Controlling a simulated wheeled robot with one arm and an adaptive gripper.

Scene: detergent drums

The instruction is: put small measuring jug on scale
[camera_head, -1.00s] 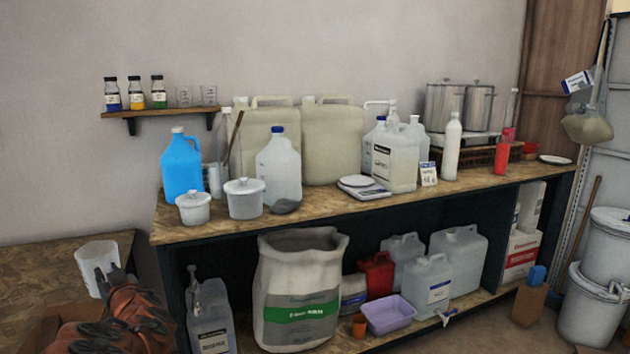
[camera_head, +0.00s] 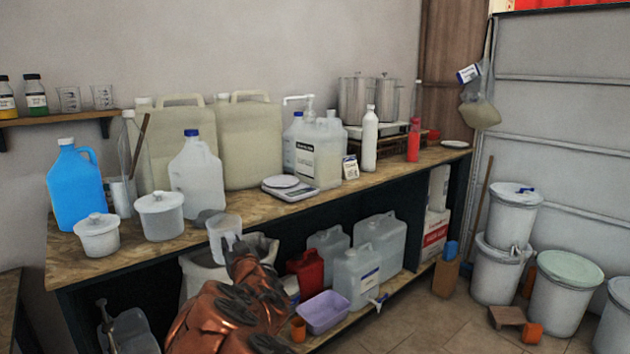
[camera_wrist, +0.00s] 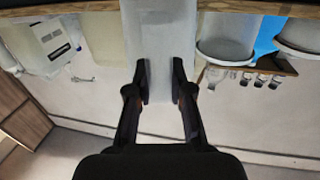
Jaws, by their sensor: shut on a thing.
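The small measuring jug (camera_head: 223,229), a pale translucent cup, is held upright in front of the bench's front edge in the head view. My gripper (camera_head: 235,250) is shut on it from the front. In the wrist view the jug (camera_wrist: 160,45) fills the space between my two dark fingers (camera_wrist: 160,82). The scale (camera_head: 291,194), white with a round pan, sits on the bench top to the right of and behind the jug. Its pan looks empty. It is apart from the jug.
A white jug with a blue cap (camera_head: 196,172) and a lidded tub (camera_head: 160,217) stand left of the scale. A labelled canister (camera_head: 318,165) stands close at its right. Large beige canisters (camera_head: 253,140) are behind. Bench top in front of the scale is clear.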

